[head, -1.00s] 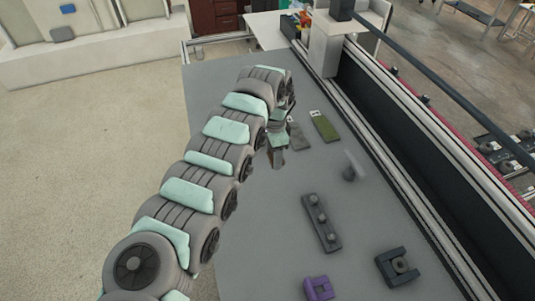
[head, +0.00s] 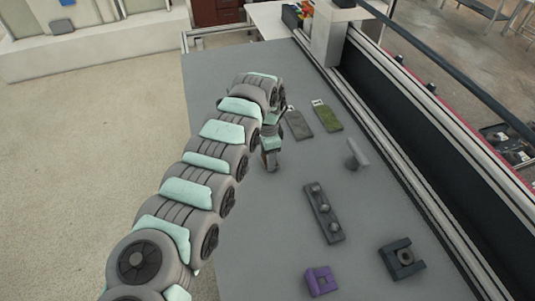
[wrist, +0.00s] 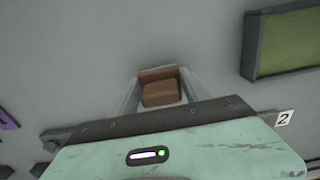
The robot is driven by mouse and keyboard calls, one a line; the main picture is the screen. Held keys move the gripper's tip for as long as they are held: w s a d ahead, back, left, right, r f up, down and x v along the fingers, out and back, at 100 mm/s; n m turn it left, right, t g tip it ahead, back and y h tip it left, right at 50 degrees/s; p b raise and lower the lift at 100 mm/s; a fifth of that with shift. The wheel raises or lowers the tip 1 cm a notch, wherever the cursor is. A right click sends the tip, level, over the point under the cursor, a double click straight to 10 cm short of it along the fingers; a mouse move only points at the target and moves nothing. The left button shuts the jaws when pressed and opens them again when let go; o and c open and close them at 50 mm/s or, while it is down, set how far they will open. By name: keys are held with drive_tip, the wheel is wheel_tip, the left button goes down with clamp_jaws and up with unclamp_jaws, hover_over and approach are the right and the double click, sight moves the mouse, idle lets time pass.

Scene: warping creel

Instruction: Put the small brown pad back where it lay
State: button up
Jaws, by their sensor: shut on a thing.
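The small brown pad (wrist: 160,90) is between the two pale fingers of my gripper (wrist: 160,82) in the wrist view. The gripper is shut on it. The pad cannot be made out there. I cannot tell how high the pad is above the table.
To the right are a pale T-shaped piece (head: 357,155), a dark bar with knobs (head: 323,212), a purple block (head: 320,281) and a dark block (head: 402,262). Table between is clear.

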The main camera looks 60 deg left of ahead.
drive_tip(key=shift+f, duration=0.6)
idle(0.4)
drive_tip(key=o, duration=1.4)
wheel_tip(320, 180, up, 10)
drive_tip(key=b, duration=0.3)
drive_tip(key=shift+a+f, duration=0.1)
drive_tip(key=shift+f, duration=0.1)
drive_tip(key=shift+r, duration=0.6)
